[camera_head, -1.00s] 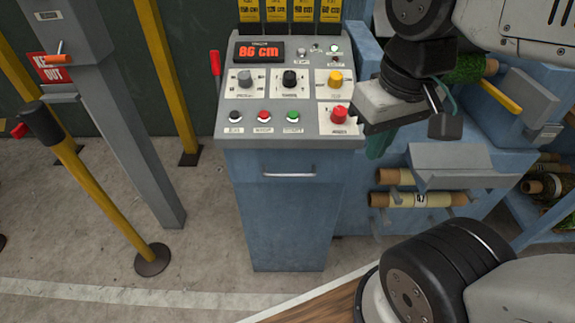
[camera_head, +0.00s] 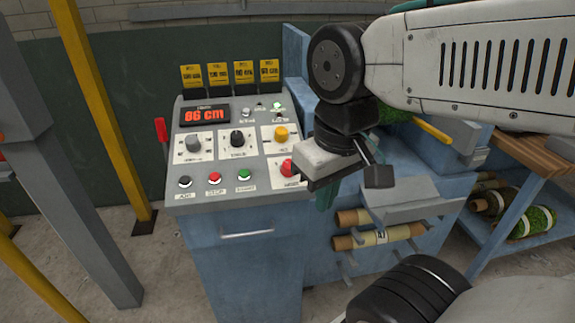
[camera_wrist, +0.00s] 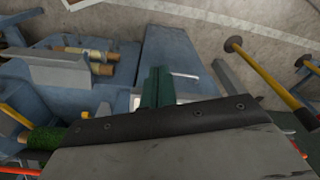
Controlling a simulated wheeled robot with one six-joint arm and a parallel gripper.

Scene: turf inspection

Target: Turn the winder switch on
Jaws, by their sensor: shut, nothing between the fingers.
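The sloped control panel (camera_head: 222,160) fills the middle of the head view. The small labels are too blurred to tell which one is the winder switch. My gripper (camera_head: 327,194) is shut and empty, its green fingers pointing down beside the panel's right edge, close to the red knob. I cannot tell if it touches the panel. The wrist view shows the shut fingers (camera_wrist: 157,88); the knobs are hidden there.
Black, red and green buttons line the panel's lower edge, below a display (camera_head: 204,115) reading 86 cm. A red lever (camera_head: 162,130) stands at its left. Rolls (camera_head: 377,237) sit on brackets at the right. A grey post (camera_head: 75,170) and yellow posts stand left.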

